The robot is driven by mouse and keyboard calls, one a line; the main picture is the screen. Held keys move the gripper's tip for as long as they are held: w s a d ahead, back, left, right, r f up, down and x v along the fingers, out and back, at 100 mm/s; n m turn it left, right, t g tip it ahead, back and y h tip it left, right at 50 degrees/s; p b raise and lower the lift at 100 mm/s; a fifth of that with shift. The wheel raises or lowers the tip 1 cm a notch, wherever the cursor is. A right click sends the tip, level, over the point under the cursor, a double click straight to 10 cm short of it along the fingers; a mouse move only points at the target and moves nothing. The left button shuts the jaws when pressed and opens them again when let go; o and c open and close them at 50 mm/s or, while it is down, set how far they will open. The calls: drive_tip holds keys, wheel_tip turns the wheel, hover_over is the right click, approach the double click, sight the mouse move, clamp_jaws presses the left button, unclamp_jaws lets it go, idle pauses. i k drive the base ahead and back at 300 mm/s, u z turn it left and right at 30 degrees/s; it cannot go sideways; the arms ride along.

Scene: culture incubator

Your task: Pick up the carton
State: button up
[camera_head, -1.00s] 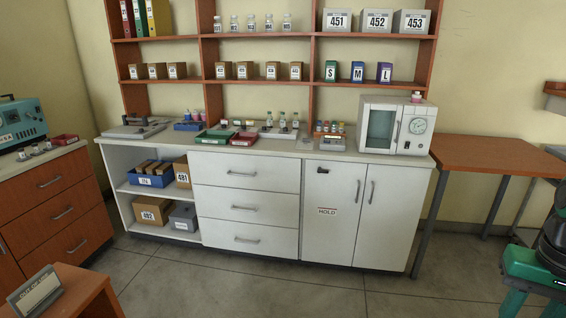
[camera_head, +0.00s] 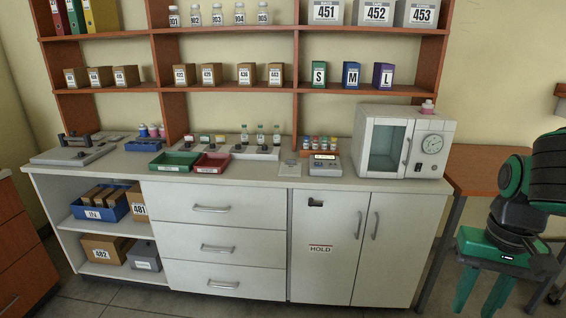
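Several boxes could be the carton. Brown cartons 481 (camera_head: 139,202) and 482 (camera_head: 103,249) sit in the open left part of the cabinet. Small brown labelled cartons stand on the middle wall shelf, among them one marked 443 (camera_head: 275,76). Larger grey boxes 451 (camera_head: 326,12), 452 (camera_head: 376,13) and 453 (camera_head: 421,14) stand on the upper shelf. My gripper (camera_head: 481,294) hangs at the lower right, green fingers down and apart, with nothing seen between them. It is far from all the boxes.
The white cabinet (camera_head: 215,230) bears trays, vials and an incubator (camera_head: 401,141). A blue bin (camera_head: 99,207) and a grey box (camera_head: 144,255) share the open shelves. A brown table (camera_head: 480,172) stands behind my arm. Floor shows in front.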

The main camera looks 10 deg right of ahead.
sight(185, 73)
drive_tip(key=i, duration=1.55)
drive_tip(key=u, duration=0.05)
